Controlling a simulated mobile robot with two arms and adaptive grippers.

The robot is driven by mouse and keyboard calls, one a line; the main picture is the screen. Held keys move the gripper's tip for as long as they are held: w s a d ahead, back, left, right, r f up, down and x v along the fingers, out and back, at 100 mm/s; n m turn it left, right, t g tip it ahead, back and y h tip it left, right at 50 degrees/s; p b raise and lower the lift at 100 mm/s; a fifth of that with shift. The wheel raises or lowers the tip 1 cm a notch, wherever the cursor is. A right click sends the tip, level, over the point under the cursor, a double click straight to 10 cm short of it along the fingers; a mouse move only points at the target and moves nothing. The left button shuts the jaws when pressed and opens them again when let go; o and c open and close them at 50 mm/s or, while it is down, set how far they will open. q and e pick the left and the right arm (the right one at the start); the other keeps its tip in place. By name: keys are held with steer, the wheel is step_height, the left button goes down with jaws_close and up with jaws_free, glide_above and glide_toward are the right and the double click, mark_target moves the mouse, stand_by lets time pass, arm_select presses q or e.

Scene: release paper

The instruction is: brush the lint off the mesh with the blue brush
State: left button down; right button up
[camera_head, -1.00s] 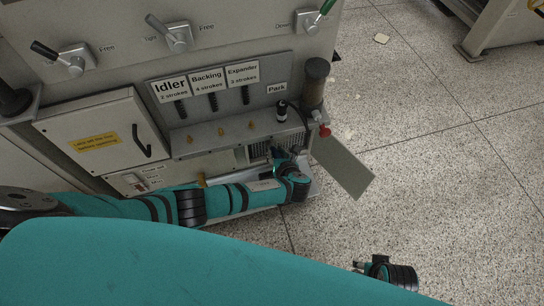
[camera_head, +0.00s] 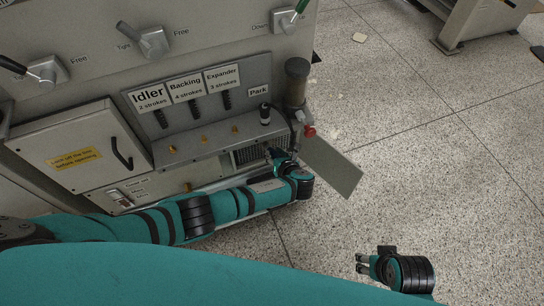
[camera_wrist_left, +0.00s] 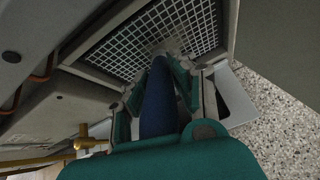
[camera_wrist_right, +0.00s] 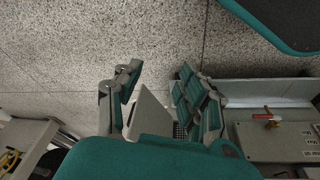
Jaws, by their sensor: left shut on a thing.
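My left gripper (camera_wrist_left: 155,98) is shut on the blue brush (camera_wrist_left: 158,105), whose handle stands between its fingers. The brush's far end is at the lower edge of the pale wire mesh (camera_wrist_left: 150,38); a greyish blur there could be bristles or lint, I cannot tell which. In the head view, the left gripper (camera_head: 274,154) is in front of the mesh (camera_head: 246,156), low on the machine, and hides part of it. My right gripper (camera_head: 361,263) is over the floor at the lower right, apart from the machine; its fingers (camera_wrist_right: 158,88) are spread and empty.
A grey flat panel (camera_head: 333,166) juts out right of the mesh, near a red knob (camera_head: 309,131) and a dark cylinder (camera_head: 297,82). A cabinet door (camera_head: 80,145) is shut at left. The speckled floor (camera_head: 420,180) is open at right.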

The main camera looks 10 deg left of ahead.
arm_select(q)
steer(key=w+d+b, duration=0.3)
steer(key=d+b, duration=0.1)
steer(key=d, duration=0.1)
steer(key=shift+w+d, duration=0.15)
steer(key=shift+w, duration=0.15)
arm_select(e)
steer(key=shift+t, duration=0.7)
step_height(320, 180, up, 5)
steer(key=shift+w+a+f, duration=0.1)
steer(key=shift+w, duration=0.05)
